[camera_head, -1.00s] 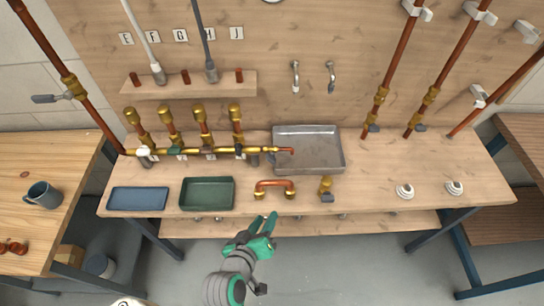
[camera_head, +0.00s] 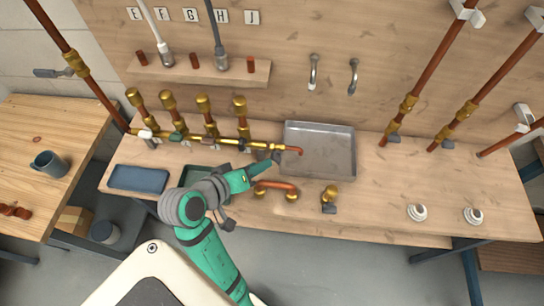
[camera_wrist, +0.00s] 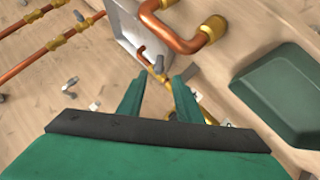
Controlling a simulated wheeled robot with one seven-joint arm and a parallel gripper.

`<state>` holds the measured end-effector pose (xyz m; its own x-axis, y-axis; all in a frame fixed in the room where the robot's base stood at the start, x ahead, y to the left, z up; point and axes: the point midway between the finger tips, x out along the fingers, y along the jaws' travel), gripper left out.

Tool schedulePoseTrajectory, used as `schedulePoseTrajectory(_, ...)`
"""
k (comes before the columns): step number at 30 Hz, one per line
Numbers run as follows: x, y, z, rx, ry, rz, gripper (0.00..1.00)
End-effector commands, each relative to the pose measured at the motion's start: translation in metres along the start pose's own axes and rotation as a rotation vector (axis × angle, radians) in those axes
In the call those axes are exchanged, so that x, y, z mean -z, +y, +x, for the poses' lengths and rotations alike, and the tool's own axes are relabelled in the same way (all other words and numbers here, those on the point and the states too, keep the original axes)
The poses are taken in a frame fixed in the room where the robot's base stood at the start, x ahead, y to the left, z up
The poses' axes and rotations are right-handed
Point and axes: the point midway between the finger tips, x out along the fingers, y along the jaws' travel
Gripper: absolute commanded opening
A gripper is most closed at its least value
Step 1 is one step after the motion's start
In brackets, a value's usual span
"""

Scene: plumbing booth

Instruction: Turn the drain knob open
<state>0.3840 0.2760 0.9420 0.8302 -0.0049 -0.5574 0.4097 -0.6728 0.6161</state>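A brass manifold (camera_head: 225,141) with copper risers runs along the back left of the bench and ends in a copper spout (camera_head: 294,149) over the metal tray. A small grey-blue knob (camera_head: 276,157) near the spout end looks like the drain knob; its turn position is too small to tell. It also appears in the wrist view (camera_wrist: 162,77), beyond my fingers. My gripper (camera_head: 262,167) is above the bench, just in front of that end of the manifold. In the wrist view my gripper (camera_wrist: 158,98) has its two green fingers apart, with nothing held between them.
A copper U-shaped pipe (camera_head: 275,185) lies right beside my gripper. A brass valve (camera_head: 330,194) stands further right. A green tray (camera_head: 200,172) is partly hidden by my arm; a blue tray (camera_head: 138,179) is at left. The metal tray (camera_head: 318,126) is empty.

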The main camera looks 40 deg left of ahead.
Motion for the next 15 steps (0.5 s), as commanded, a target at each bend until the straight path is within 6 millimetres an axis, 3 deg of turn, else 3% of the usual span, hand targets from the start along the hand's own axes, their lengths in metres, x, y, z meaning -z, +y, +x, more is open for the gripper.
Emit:
schedulePoseTrajectory(6, -0.001, 0.001, 0.041, -0.004, -0.004, 0.0, 0.32)
schedulePoseTrajectory(15, 0.001, -0.001, 0.073, 0.0, 0.001, -0.002, 0.32)
